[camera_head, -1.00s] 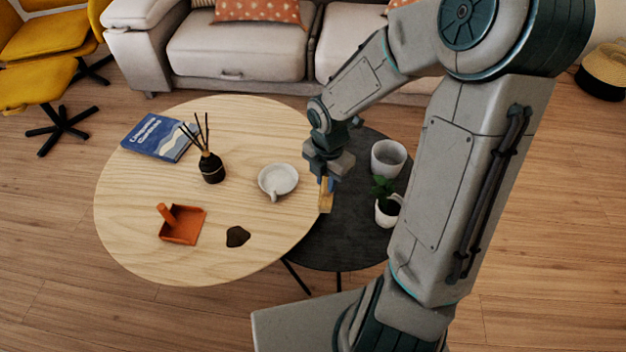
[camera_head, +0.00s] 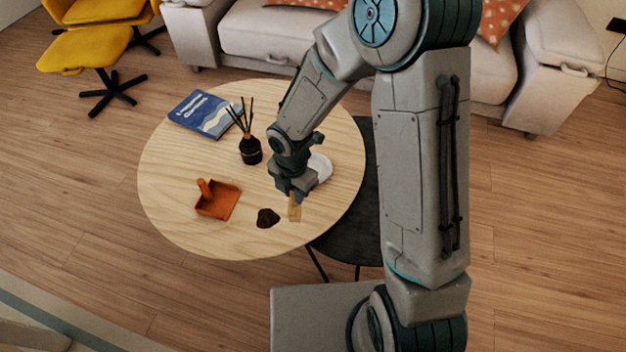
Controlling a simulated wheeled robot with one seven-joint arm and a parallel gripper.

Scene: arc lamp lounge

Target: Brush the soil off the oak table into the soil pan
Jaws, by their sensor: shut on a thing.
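The soil (camera_head: 268,218) is a small dark patch near the front of the round oak table (camera_head: 180,225). The orange soil pan (camera_head: 217,203) lies on the table to the left of the soil, with its handle at its left side. My gripper (camera_head: 296,196) is shut on a small wooden brush (camera_head: 294,212), held just right of the soil. I cannot tell whether the brush touches the table. The brush's upper part is hidden by the gripper.
A white bowl or cup (camera_head: 321,167) is partly hidden behind my gripper. A dark lower table (camera_head: 345,235) adjoins at right, mostly hidden by my arm.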

